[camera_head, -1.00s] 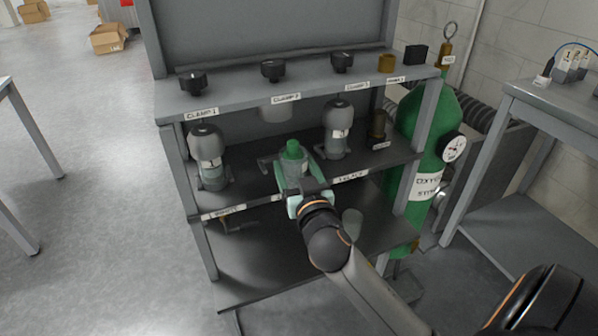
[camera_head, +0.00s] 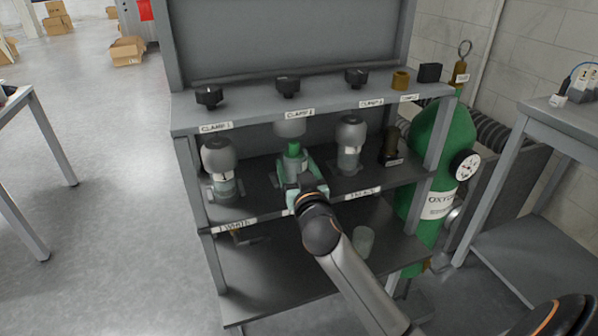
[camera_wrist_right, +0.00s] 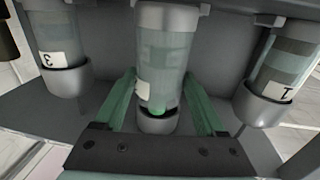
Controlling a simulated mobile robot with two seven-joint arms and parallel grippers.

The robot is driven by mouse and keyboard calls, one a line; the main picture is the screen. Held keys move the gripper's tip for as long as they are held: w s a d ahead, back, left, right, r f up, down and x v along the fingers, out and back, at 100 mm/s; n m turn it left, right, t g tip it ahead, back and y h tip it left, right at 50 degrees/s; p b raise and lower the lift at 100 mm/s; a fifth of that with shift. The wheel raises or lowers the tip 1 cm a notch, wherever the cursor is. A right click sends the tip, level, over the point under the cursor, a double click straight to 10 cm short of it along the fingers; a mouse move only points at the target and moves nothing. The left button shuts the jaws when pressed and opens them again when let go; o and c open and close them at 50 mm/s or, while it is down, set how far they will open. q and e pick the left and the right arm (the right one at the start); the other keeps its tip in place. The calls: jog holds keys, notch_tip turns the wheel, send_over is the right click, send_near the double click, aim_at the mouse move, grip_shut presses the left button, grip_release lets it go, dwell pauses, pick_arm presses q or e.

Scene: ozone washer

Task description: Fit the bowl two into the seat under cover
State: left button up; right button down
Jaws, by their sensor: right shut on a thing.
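Bowl two (camera_head: 293,168) is a clear cylinder with a green piece (camera_head: 293,148) at its top. In the right wrist view the bowl (camera_wrist_right: 162,65) stands between the two green fingers. My right gripper (camera_head: 306,178) is shut on it at the middle bay of the shelf unit. The grey cover two (camera_head: 289,127) hangs under the top shelf, just above the green piece in the head view. In the wrist view the cover (camera_wrist_right: 158,125) lies at the bowl's green end. Whether they touch I cannot tell. My left gripper is not in view.
Unit one (camera_head: 222,165) stands left of the bowl and unit three (camera_head: 349,145) right, both close. Black knobs (camera_head: 288,87) line the top shelf (camera_head: 240,108). A clear cup (camera_head: 364,241) is on the lower shelf. A green oxygen cylinder (camera_head: 432,165) stands right.

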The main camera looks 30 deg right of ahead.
jog(key=shift+x, duration=1.35)
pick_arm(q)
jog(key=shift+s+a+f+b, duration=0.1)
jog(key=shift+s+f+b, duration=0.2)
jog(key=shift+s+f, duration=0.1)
pick_arm(e)
jog(key=shift+w+a, duration=0.15)
jog(key=shift+w, duration=0.2)
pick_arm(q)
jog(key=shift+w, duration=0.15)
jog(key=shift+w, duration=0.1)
pick_arm(e)
jog(key=shift+w+f, duration=0.1)
jog(key=shift+f, duration=0.1)
jog(key=shift+c, duration=0.6)
grip_release()
jog(key=shift+o, duration=0.6)
jog(key=shift+f, duration=0.15)
